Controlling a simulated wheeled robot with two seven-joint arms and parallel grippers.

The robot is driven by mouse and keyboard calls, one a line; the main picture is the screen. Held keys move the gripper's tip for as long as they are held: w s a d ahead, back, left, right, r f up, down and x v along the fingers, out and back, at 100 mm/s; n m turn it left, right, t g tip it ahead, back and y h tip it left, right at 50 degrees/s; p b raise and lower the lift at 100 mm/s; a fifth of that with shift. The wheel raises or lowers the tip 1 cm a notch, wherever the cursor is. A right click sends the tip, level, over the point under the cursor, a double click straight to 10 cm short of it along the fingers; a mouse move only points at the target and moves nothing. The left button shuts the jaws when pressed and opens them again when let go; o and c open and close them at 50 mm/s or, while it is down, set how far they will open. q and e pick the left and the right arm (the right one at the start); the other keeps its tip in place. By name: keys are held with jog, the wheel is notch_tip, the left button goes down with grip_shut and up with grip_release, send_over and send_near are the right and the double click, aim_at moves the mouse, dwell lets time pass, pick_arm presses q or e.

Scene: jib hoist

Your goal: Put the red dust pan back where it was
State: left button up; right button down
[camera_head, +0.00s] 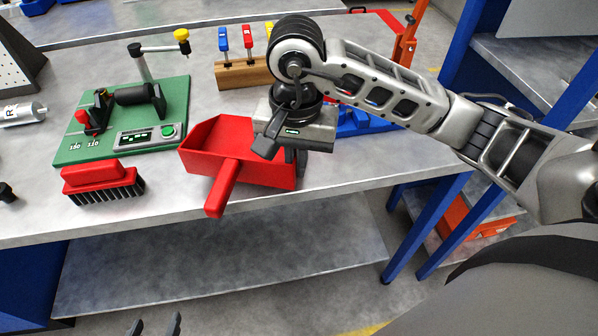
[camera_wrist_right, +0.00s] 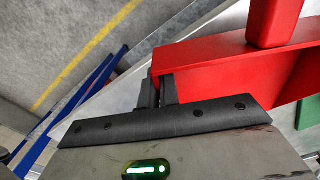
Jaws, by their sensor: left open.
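The red dust pan (camera_head: 215,165) is at the front edge of the grey bench, its handle (camera_head: 222,188) pointing toward me and reaching the edge. I cannot tell whether it rests on the bench or is slightly raised. My right gripper (camera_head: 295,158) is at the pan's right side, fingers pointing down. In the right wrist view its fingers (camera_wrist_right: 162,90) are close together on the edge of the pan's wall (camera_wrist_right: 210,62); the gripper is shut on it. My left gripper (camera_head: 155,327) is open and empty at the bottom of the head view, below the bench front.
A red brush (camera_head: 100,180) lies left of the pan. A green fixture board (camera_head: 85,150) stands behind it. A wooden block (camera_head: 240,75) with coloured tools and a blue holder (camera_head: 365,122) are farther back. A blue-framed shelf (camera_head: 430,225) stands right of the bench.

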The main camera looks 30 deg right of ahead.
jog(key=f, duration=0.1)
jog(key=f+p, duration=0.1)
jog(key=f, duration=0.1)
jog(key=shift+d+f, duration=0.1)
jog(key=shift+d, duration=0.2)
jog(key=shift+f, duration=0.2)
jog(key=shift+f, duration=0.1)
